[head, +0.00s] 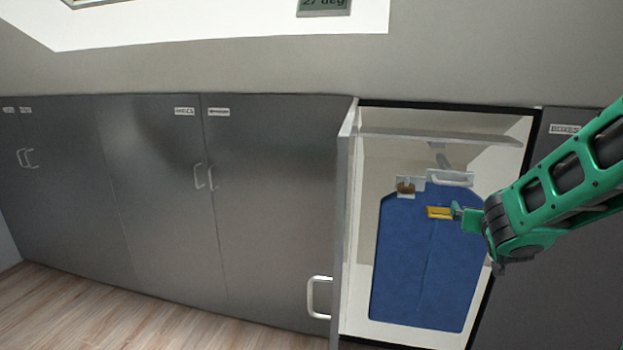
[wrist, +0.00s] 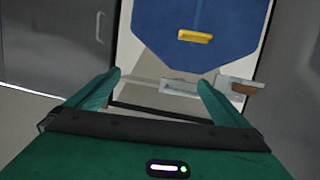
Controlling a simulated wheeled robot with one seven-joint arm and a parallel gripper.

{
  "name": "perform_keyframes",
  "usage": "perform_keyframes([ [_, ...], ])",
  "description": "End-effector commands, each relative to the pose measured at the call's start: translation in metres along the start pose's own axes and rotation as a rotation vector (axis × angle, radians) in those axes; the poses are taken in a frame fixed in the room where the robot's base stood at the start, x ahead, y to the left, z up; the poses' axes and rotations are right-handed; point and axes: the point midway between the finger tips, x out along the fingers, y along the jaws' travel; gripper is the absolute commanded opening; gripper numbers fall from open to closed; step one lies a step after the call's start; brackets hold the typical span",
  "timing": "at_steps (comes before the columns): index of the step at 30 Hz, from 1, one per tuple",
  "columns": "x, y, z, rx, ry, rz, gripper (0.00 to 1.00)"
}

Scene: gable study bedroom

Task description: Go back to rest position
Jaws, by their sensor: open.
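My gripper (head: 462,214) is at the right in the head view, in front of the open cabinet (head: 352,300). In the wrist view my gripper (wrist: 158,88) has its two green fingers spread, with nothing between them. A blue garment-shaped piece (head: 418,275) hangs inside the cabinet, and it also shows in the wrist view (wrist: 190,52). A yellow piece (head: 438,213) is on the front of the blue piece, just left of my fingertips in the head view. In the wrist view the yellow piece (wrist: 195,36) lies beyond the fingertips, apart from them.
The cabinet door (head: 345,215) stands open, edge toward me, with a white handle (head: 318,297). A shelf (head: 440,138) crosses the cabinet's upper part. Closed grey cabinets (head: 155,200) line the wall to the left. Wooden floor (head: 100,315) is clear at the lower left.

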Motion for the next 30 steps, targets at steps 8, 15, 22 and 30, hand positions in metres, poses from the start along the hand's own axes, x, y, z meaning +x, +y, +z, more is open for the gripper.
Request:
perform_keyframes([
  [8,-0.066,0.075,0.058,0.028,-0.388,0.153,1.0],
  [15,-0.156,0.108,0.112,0.07,-0.744,0.196,1.0],
  [22,-0.261,0.114,0.15,0.114,-1.075,0.157,1.0],
  [30,-0.343,0.108,0.167,0.137,-1.314,0.084,1.0],
])
